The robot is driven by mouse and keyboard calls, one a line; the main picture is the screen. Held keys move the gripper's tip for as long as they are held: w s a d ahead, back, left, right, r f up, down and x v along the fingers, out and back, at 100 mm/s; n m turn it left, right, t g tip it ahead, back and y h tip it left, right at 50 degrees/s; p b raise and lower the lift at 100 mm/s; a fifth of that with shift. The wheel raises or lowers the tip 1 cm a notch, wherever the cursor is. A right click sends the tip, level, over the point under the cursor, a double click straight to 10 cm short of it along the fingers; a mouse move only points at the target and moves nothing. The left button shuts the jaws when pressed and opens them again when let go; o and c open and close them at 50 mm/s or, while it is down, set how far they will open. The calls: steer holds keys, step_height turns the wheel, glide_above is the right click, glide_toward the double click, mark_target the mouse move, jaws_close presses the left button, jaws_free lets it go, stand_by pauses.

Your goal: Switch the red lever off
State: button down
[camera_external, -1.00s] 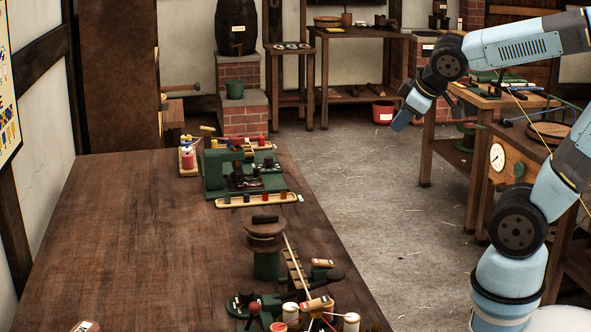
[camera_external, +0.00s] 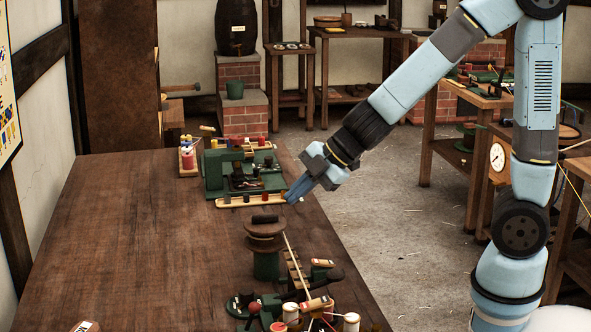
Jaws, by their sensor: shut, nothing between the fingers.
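A small red knob (camera_external: 254,307), which looks like the red lever's end, stands among small parts on a green base (camera_external: 236,305) at the near end of the workbench. Its exact tilt is too small to tell. My gripper (camera_external: 293,196) has blue fingers, shut and empty, pointing down and left. In the picture it is at the bench's right edge, beside the right end of a pale tray, well above and behind the red knob. I cannot tell its exact height over the bench.
A green machine (camera_external: 215,175) and the pale tray (camera_external: 240,201) of small pieces stand at the bench's far end. A dark-topped green post (camera_external: 266,262) stands between my gripper and the red knob. White spools (camera_external: 351,322) are near the front. The bench's left side (camera_external: 130,230) is mostly clear.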

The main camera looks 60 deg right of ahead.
mark_target(260, 308)
steer(key=s+a+f+n+g, duration=0.1)
steer(key=s+a+f, duration=0.1)
steer(key=a, duration=0.1)
steer(key=s+a+f+n+g+y, duration=0.1)
steer(key=s+a+f+n+g, duration=0.1)
steer(key=a+f, duration=0.1)
steer(key=s+a+f+n+g+y, duration=0.1)
steer(key=s+a+f+n+g, duration=0.1)
steer(key=a, duration=0.1)
steer(key=shift+s+a+f, duration=0.15)
steer(key=shift+s+f, duration=0.15)
steer(key=shift+a+f, duration=0.1)
steer(key=shift+x, duration=4.85)
steer(key=shift+w+a+r+y, duration=0.3)
steer(key=shift+w+a+r, duration=0.2)
steer(key=shift+a, duration=0.05)
steer(key=shift+w+a+r, duration=0.2)
steer(key=shift+w+a, duration=0.45)
steer(key=shift+w+a+r, duration=0.2)
steer(key=shift+w+a, duration=0.45)
steer(key=shift+w+a+r, duration=0.2)
steer(key=shift+w+a, duration=0.5)
